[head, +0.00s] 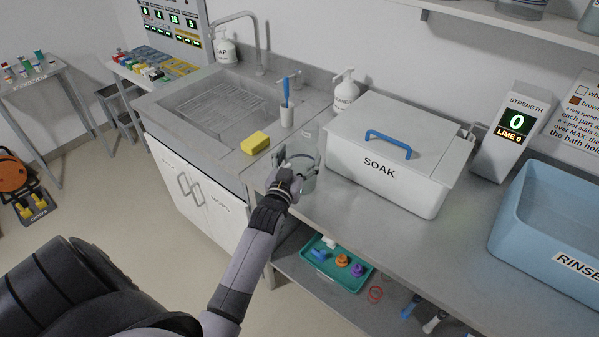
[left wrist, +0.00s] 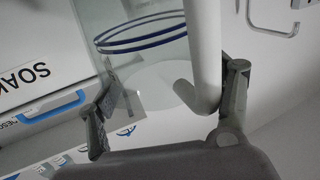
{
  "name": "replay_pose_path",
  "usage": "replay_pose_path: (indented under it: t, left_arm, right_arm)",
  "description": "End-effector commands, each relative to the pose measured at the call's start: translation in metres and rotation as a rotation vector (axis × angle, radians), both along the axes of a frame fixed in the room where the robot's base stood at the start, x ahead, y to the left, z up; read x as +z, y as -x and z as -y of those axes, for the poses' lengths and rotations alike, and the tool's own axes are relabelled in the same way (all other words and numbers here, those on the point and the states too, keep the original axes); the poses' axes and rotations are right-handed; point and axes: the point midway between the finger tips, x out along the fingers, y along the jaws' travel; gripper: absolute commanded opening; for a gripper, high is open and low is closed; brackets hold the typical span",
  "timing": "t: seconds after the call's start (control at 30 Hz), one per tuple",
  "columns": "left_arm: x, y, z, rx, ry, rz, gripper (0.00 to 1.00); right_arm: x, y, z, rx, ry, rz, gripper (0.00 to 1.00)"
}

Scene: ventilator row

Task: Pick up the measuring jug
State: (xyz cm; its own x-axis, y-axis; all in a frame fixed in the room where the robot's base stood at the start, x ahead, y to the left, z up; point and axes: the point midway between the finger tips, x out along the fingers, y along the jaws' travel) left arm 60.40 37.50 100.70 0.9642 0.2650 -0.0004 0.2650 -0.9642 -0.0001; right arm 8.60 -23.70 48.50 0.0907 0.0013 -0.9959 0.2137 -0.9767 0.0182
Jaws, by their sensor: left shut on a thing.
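The measuring jug (head: 309,183) is clear, and stands at the counter's front edge between the yellow sponge and the SOAK box. In the left wrist view the jug (left wrist: 150,70) shows blue rings and a pale, hooked handle (left wrist: 207,50). My left gripper (head: 296,166) is at the jug on its near side, partly covering it. In the left wrist view the fingers of my left gripper (left wrist: 166,108) are on either side of the handle, and it is shut on the jug. I cannot tell whether the jug's base touches the counter. My right gripper is not in view.
The white SOAK box (head: 390,150) is close right of the jug. The yellow sponge (head: 255,143) and a cup with a blue brush (head: 287,115) are behind left, by the sink (head: 215,105). A blue RINSE tub (head: 510,205) is far right. A green tray (head: 325,275) sits on the lower shelf.

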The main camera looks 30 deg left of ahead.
Motion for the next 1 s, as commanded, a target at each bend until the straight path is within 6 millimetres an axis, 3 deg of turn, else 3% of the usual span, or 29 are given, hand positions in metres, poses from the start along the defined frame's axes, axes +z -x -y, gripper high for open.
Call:
replay_pose_path:
  t: [0.4, 0.77, 0.87, 1.0]
  left_arm:
    - [0.000, 0.000, 0.000, 0.000, 0.000, 0.001, 0.29]
    - [0.007, 0.000, 0.000, 0.000, -0.001, 0.004, 0.29]
    - [0.017, -0.001, 0.000, 0.000, -0.002, 0.006, 0.29]
    - [0.046, -0.001, 0.000, 0.000, -0.002, 0.009, 0.29]
  right_arm:
    - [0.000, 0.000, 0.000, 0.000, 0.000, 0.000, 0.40]
    - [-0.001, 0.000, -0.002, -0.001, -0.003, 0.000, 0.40]
    - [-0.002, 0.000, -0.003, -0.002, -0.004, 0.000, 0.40]
    - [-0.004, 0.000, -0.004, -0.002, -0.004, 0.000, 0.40]
